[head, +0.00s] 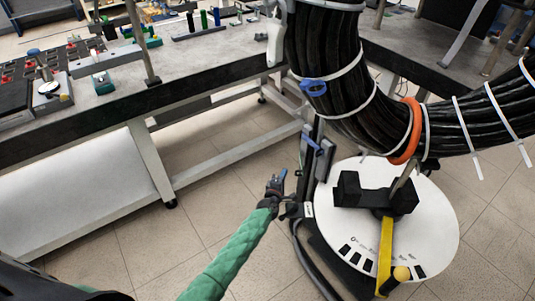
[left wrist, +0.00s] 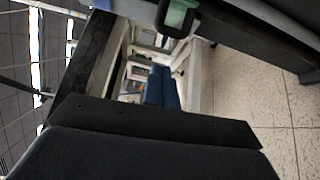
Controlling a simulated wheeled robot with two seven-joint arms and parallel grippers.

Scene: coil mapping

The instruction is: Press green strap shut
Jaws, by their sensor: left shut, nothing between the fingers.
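My left gripper (head: 280,180) is at the end of my green-sleeved arm, low in front of the bench and left of the white round plate. Its blue fingers, also in the left wrist view (left wrist: 162,88), are together with nothing between them. No green strap can be made out in the head view. A small pale green piece (left wrist: 180,15) sits in a dark frame at the top of the left wrist view; I cannot tell whether it is the strap. The thick black cable bundle (head: 325,45) hangs above right of the gripper, with white ties and a blue strap (head: 313,87).
An orange ring (head: 408,130) circles the bundle. The white round plate (head: 435,225) carries a black block (head: 372,192) and a yellow lever (head: 386,250). A grey workbench (head: 190,85) spans the back left. Tiled floor (head: 135,250) is open below it.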

